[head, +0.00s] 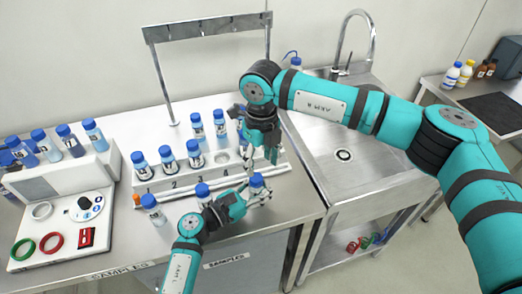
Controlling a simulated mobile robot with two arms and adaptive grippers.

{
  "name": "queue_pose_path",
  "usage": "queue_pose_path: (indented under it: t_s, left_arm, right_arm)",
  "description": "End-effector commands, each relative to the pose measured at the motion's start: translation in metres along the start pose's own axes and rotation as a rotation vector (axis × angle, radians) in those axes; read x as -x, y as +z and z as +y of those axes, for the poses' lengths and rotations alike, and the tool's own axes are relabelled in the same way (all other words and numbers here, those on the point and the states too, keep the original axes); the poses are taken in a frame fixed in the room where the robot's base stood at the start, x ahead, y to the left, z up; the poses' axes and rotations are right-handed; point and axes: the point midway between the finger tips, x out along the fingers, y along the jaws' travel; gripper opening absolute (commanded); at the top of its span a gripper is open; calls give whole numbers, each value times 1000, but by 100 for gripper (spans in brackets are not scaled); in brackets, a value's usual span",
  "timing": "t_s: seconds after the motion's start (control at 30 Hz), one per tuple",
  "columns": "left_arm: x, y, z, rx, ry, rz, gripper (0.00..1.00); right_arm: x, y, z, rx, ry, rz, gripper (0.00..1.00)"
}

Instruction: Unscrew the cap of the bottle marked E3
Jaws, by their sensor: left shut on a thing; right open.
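My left gripper (262,194) is shut on a blue-capped bottle (257,181) near the front edge of the steel bench. The bottle looks upright, its cap is on, and the fingers hide much of its body. My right gripper (262,158) points down, open and empty, just above and behind that cap. Bottle markings are too small to read, so I cannot tell which is E3.
A white numbered rack (185,186) behind holds several blue-capped bottles and has an empty hole (222,158). A grey device (65,178) with rings and more bottles is at left. A steel stand (205,27) rises behind. A sink (343,155) is at right.

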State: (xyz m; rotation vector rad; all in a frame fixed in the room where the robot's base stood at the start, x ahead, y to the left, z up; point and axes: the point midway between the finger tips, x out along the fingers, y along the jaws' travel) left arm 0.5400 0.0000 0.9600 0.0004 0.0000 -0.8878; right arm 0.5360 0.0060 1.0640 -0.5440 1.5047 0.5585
Motion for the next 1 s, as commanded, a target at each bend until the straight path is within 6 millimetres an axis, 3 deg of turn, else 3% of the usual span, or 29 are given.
queue_pose_path:
  t_s: [0.1,0.3,0.67,1.0]
  left_arm:
    - [0,0,0,0,0,0,0]
    - [0,0,0,0,-1,-1,0]
    - [0,1,0,-1,-1,-3,0]
    - [0,2,1,-1,1,-4,0]
  right_arm:
    - [-20,-1,0,0,1,3,52]
    - [-39,0,0,1,0,1,52]
    - [-45,-1,-2,-1,-5,4,55]
    - [-44,-1,-2,-1,-5,5,10]
